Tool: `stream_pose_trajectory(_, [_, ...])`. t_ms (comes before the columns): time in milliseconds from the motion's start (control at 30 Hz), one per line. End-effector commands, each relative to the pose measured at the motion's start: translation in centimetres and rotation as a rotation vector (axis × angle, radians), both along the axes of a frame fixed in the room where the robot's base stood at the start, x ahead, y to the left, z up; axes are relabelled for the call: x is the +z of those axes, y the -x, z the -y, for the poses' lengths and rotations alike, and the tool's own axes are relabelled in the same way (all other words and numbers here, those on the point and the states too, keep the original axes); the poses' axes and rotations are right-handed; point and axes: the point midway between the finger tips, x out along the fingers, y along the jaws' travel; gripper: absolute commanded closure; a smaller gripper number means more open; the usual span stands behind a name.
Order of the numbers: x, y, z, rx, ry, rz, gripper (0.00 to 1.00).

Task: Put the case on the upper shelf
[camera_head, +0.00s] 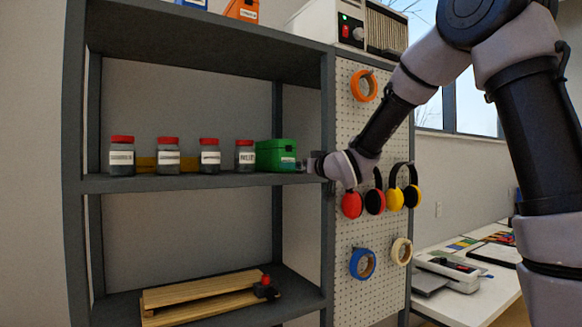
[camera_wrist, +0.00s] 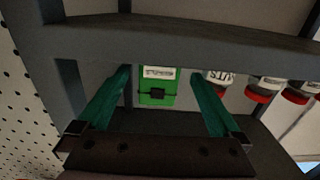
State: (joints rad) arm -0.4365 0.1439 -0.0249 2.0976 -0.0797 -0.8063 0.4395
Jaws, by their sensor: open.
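A green case (camera_head: 277,155) with a white label stands on the grey shelf board (camera_head: 215,181) that also holds the jars, at its right end. In the wrist view the case (camera_wrist: 157,95) shows its label and a dark latch, between and beyond the teal fingers. My gripper (camera_head: 304,164) is at the right side of the case, close to the shelf's right post. In the wrist view my gripper (camera_wrist: 160,76) is open, with one finger to each side of the case. Whether the fingers touch it cannot be told.
Several red-lidded jars (camera_head: 168,157) stand left of the case. A pegboard (camera_head: 345,230) with headphones (camera_head: 374,200) and tape rolls adjoins the shelf's right side. Wooden planks (camera_head: 200,297) lie on the lower board. Boxes (camera_head: 243,10) sit on the top board.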

Motion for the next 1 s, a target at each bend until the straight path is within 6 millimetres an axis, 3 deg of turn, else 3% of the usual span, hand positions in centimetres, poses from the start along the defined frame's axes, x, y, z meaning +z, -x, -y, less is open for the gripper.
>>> stream_pose_trajectory(100, [0.1,2.2,1.5,0.0,0.0,0.001,0.0])
stream_pose_trajectory(300, [0.0,4.6,3.1,0.0,0.001,0.002,0.0])
stream_pose_trajectory(633, [0.2,5.4,4.6,-0.026,0.002,-0.018,0.0])
stream_pose_trajectory(767, [0.3,6.2,9.4,-0.145,0.01,-0.117,0.0])
stream_pose_trajectory(833, [0.1,7.5,13.2,-0.239,0.012,-0.208,0.0])
stream_pose_trajectory(1000, [-1.9,13.9,21.6,-0.443,-0.008,-0.487,0.0])
